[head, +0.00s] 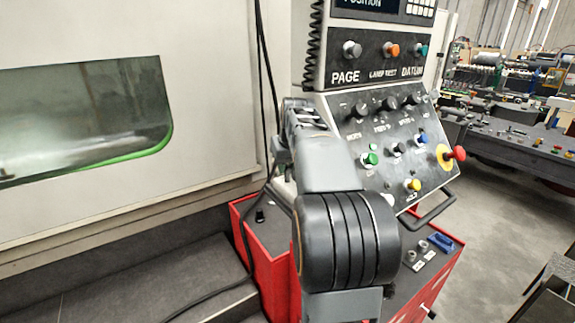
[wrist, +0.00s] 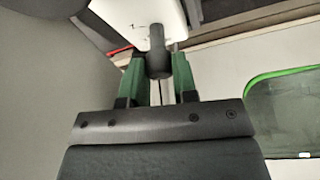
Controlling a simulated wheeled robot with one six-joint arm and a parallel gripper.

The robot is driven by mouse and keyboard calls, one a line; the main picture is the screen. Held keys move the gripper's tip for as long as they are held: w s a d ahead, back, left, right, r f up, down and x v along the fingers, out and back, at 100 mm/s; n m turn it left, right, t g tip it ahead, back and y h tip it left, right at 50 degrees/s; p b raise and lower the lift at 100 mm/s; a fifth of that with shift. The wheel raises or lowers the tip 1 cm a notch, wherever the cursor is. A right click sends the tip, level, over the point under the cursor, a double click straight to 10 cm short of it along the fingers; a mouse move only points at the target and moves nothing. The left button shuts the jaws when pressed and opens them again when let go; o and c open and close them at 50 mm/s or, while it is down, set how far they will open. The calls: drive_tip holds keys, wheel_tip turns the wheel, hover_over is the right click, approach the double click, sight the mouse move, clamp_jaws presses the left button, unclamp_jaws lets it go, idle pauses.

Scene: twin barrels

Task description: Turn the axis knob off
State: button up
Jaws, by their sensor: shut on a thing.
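In the wrist view, my gripper (wrist: 158,66) has its two green fingers on either side of a dark round knob (wrist: 157,44) and is shut on it. The knob stands out from a white surface (wrist: 133,16). I cannot read a label there, so the frames do not show whether this is the axis knob. In the head view, my arm covers the left edge of the control panel (head: 428,160), and the gripped knob is hidden behind it. The panel shows several dark knobs (head: 388,103) and coloured buttons, with labels mostly too small to read.
A red emergency button (head: 455,154) and a dark handle (head: 436,209) stick out at the panel's right side. A red cabinet (head: 262,260) stands below. Black cables (head: 268,75) hang left of my arm. The machine door with its window (head: 85,115) fills the left.

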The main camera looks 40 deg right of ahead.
drive_tip(key=n+y, duration=0.2)
drive_tip(key=n, duration=0.3)
drive_tip(key=shift+d+n, duration=0.1)
drive_tip(key=shift+n, duration=0.2)
drive_tip(key=n+y, duration=0.1)
drive_tip(key=n, duration=0.2)
drive_tip(key=n+y, duration=0.1)
drive_tip(key=n, duration=0.1)
drive_tip(key=shift+d+n+g, duration=0.1)
drive_tip(key=shift+n+g, duration=0.3)
drive_tip(key=shift+n, duration=0.3)
drive_tip(key=o, duration=0.9)
drive_tip(key=v, duration=1.2)
drive_tip(key=shift+d, duration=0.15)
